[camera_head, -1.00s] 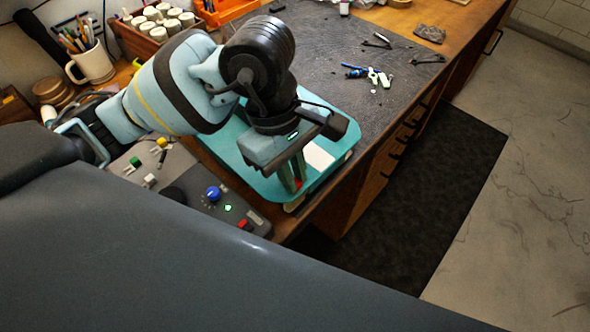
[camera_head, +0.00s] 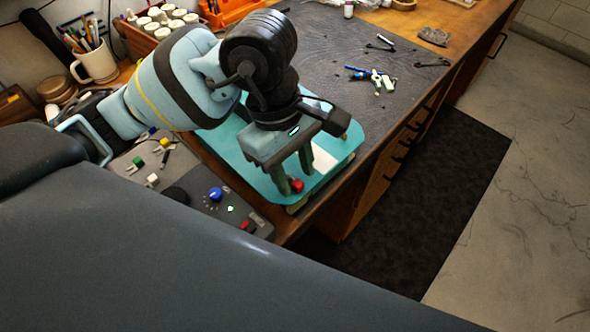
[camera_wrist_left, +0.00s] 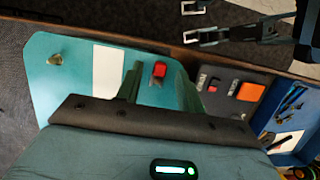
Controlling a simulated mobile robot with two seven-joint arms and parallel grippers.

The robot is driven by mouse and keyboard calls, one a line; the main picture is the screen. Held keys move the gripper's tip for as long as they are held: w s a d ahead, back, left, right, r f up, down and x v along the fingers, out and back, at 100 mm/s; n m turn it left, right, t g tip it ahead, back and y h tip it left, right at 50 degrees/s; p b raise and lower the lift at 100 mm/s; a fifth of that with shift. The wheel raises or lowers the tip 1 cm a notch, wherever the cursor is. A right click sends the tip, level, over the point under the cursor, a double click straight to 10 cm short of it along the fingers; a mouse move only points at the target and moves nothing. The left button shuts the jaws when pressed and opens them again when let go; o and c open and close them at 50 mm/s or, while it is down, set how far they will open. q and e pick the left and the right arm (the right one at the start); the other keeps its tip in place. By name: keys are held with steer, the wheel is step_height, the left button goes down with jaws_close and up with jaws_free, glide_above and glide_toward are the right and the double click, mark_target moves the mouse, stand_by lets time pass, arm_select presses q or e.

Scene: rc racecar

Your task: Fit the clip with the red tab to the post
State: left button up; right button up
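A teal board (camera_head: 240,165) with a white patch lies at the bench's front edge. A red tab (camera_head: 297,185) shows near its front side, and also in the left wrist view (camera_wrist_left: 159,70); the rest of its clip is hard to make out. My left gripper (camera_head: 292,178) points down over the board, its two dark green fingers spread on either side of the red tab. In the left wrist view gaps show between tab and fingers (camera_wrist_left: 158,88). A brass post (camera_wrist_left: 55,59) stands on the board beyond the white patch. My right gripper is not in view.
A grey control panel (camera_head: 207,198) with a blue knob lies left of the board. Small yellow, green and white-topped pieces (camera_head: 152,180) lie behind it. Tools (camera_head: 375,78) lie on the dark mat. A blue tray (camera_wrist_left: 285,140) shows at right in the wrist view.

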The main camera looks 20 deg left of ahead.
arm_select(q)
steer(key=v, duration=0.7)
stand_by(0.8)
